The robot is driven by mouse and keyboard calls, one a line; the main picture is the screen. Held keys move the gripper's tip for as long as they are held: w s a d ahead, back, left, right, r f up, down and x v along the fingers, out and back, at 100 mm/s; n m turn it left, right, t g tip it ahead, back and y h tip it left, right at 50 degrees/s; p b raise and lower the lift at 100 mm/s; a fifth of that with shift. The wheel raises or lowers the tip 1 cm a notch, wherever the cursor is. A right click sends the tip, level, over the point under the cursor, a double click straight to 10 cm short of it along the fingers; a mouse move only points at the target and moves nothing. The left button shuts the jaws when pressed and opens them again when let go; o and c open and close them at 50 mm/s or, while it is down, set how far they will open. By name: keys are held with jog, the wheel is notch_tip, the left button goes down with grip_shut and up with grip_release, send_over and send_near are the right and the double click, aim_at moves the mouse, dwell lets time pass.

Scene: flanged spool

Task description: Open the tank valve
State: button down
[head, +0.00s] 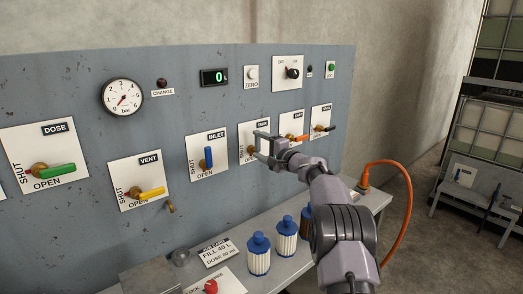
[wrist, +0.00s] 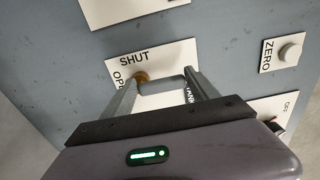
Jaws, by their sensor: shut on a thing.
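The tank valve's white plate (head: 246,136) is on the grey panel, right of the INLET plate. Its small label seems to read TANK. The plate also shows in the wrist view (wrist: 120,66), with SHUT and part of OPEN printed on it. A brass-coloured hub (wrist: 141,77) shows by the left finger. My gripper (head: 259,146) is at this plate, its two fingers reaching to the valve. It also shows in the wrist view (wrist: 165,82), shut on the valve handle. The handle is mostly hidden between the fingers, so I cannot tell its exact angle.
The INLET valve's blue handle (head: 208,157) stands upright to the left. An orange handle (head: 297,138) is close on the right. Blue-capped filters (head: 258,254) stand on the shelf below my arm. A pressure gauge (head: 122,97) and a display reading 0 (head: 214,77) are above.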

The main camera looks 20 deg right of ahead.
dwell(0.5)
jog(key=shift+c, duration=1.1)
grip_release()
jog(key=v, duration=1.7)
jog(key=shift+s, duration=0.2)
